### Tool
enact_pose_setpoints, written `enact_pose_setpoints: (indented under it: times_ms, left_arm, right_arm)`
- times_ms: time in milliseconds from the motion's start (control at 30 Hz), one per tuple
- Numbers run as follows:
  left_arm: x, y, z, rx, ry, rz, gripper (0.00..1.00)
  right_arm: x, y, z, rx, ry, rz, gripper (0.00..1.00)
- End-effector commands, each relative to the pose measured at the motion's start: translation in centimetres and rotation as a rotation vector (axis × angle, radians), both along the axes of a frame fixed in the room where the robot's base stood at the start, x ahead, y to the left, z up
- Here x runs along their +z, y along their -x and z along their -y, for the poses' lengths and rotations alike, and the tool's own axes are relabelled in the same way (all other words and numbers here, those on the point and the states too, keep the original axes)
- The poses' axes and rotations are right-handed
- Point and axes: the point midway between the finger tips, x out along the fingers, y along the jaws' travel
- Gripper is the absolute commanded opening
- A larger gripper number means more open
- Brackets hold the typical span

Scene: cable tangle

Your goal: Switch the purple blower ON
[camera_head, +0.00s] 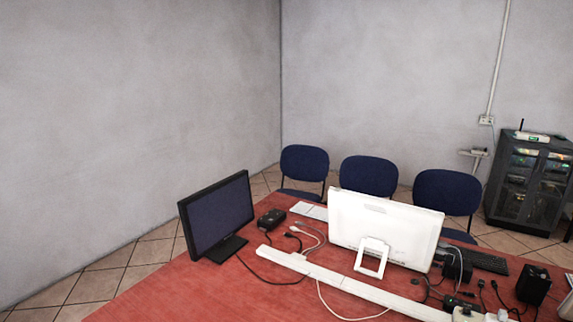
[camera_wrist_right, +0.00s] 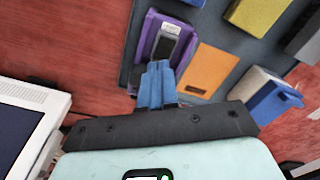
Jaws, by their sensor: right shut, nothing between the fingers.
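The purple blower (camera_wrist_right: 147,46) shows at the top middle of the right wrist view, mounted on a dark board. It looks like a purple block with a dark inset and a small light label (camera_wrist_right: 170,29). My right gripper (camera_wrist_right: 160,66) is shut and empty, its blue fingertips over the lower end of the dark inset. I cannot tell whether they touch it. The fingers hide part of the blower, and the state of its switch is unclear. The blower is not in the head view. My left gripper is in neither view.
On the dark board (camera_wrist_right: 216,26), an orange panel (camera_wrist_right: 207,72), a yellow block (camera_wrist_right: 257,13) and a blue-and-white block (camera_wrist_right: 267,97) lie close by. In the head view, a red table (camera_head: 190,285) carries a black monitor (camera_head: 217,213), a white monitor (camera_head: 385,225) and cables.

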Motion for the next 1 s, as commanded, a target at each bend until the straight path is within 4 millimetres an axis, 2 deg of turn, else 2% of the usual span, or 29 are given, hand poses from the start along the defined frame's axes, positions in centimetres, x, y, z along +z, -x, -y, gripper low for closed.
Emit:
enact_pose_setpoints:
  times_ms: [567, 1000]
  left_arm:
    - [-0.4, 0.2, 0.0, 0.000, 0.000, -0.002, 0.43]
    - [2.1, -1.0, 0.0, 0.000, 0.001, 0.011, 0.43]
  right_arm:
    - [-0.5, 0.0, 0.0, 0.000, 0.000, -0.001, 0.00]
    - [2.7, 0.0, 0.0, 0.001, 0.000, 0.001, 0.00]
